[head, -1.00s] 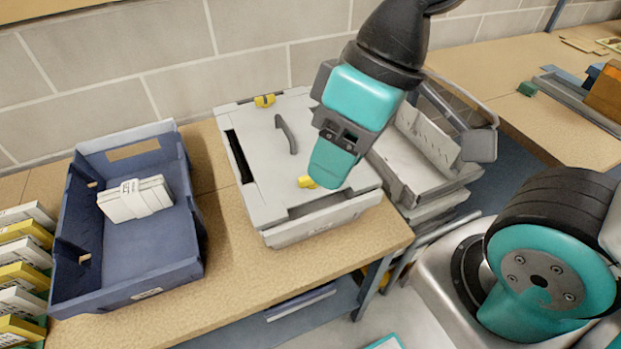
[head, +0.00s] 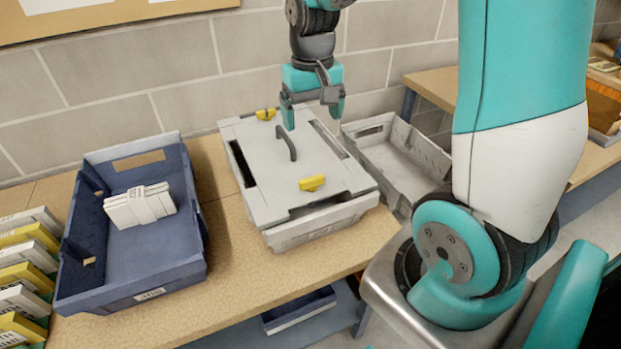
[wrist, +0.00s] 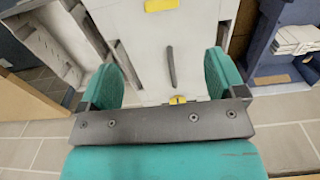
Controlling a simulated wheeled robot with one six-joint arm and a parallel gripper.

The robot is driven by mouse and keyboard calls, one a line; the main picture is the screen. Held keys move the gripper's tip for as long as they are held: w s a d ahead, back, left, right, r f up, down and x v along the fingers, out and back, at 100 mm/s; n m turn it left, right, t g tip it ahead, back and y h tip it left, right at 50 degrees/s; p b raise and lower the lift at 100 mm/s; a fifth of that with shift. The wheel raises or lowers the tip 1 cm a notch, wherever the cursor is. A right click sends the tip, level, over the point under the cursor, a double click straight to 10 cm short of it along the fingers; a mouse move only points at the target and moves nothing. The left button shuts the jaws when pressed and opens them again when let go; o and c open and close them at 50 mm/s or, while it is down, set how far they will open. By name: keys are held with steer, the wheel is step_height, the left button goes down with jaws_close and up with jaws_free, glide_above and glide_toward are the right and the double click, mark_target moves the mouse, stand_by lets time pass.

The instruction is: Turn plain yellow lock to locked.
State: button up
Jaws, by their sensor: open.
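A grey-white box with a flat lid (head: 265,185) stands on the bench and carries two yellow locks. The front lock (head: 312,183) lies near the lid's front edge and looks plain; it also shows at the top of the wrist view (wrist: 161,5). The back lock (head: 266,114) sits at the lid's far edge; in the wrist view (wrist: 177,100) it has a small dark mark. My gripper (head: 312,112) points down over the far end of the box, open and empty. In the wrist view its fingers (wrist: 162,78) stand apart, with the back lock partly hidden by the gripper body.
A dark grey handle (head: 286,143) rises from the lid between the locks. A blue crate (head: 150,285) holding a white bundle stands left. An empty grey tray (head: 395,160) stands right. A brick wall (head: 180,65) is close behind. Bare bench (head: 235,290) shows in front.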

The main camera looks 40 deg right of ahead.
mark_target(312, 178)
step_height(312, 178, down, 16)
steer(key=shift+a+f+p, duration=0.1)
steer(key=shift+a+p, duration=0.05)
steer(key=shift+p, duration=0.4)
steer(key=c, duration=1.3)
